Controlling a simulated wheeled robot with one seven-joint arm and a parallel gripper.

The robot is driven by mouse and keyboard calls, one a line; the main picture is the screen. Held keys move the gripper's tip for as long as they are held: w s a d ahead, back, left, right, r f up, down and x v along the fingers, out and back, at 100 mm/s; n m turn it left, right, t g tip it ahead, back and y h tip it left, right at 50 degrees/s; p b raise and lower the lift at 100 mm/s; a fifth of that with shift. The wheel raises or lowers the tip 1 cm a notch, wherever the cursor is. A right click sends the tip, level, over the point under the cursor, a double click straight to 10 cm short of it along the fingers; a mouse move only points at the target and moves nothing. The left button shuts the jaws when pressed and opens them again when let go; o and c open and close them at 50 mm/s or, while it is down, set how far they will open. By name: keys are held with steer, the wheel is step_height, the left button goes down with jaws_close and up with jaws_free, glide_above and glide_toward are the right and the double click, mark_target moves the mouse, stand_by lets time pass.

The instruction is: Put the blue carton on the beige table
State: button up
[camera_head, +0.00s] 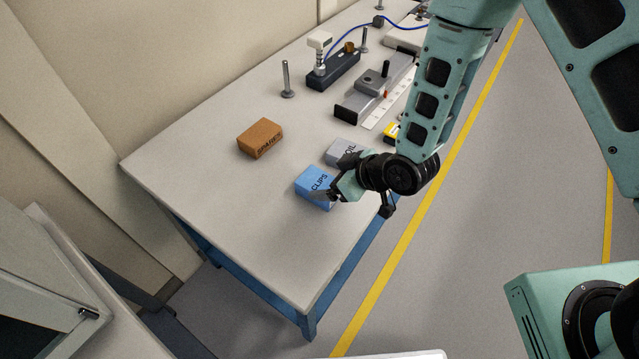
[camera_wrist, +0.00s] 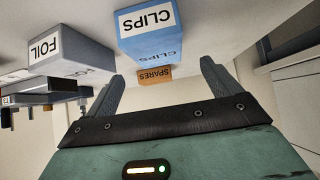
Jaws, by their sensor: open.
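The blue carton (camera_head: 314,186), marked CLIPS, stands on a pale table top (camera_head: 215,190) with blue legs, near its front right edge. I cannot tell whether this is the beige table. My gripper (camera_head: 336,181) is open at the carton's right side in the head view and partly hides it. In the wrist view, the blue carton (camera_wrist: 148,35) shows just ahead of the open fingertips (camera_wrist: 162,72), roughly in line with the gap between them. Nothing is held. Whether the fingers touch the carton cannot be told.
A grey FOIL carton (camera_head: 340,150) stands close behind the blue one. A brown SPARES carton (camera_head: 260,138) stands farther left. Rail equipment (camera_head: 372,93) and posts fill the back. The table's near left part is clear. A grey cabinet (camera_head: 45,285) is at lower left.

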mark_target(319, 182)
steer(key=shift+x, duration=1.25)
steer(key=shift+d+f+p+x, duration=0.15)
steer(key=shift+p+x, duration=0.5)
steer(key=shift+x, duration=0.65)
steer(key=shift+d+f+p+x, duration=0.15)
steer(key=shift+p+x, duration=0.45)
steer(key=shift+x, duration=0.75)
steer(key=shift+s, duration=0.1)
steer(key=c, duration=1.2)
steer(key=shift+o, duration=0.2)
steer(key=shift+r, duration=0.1)
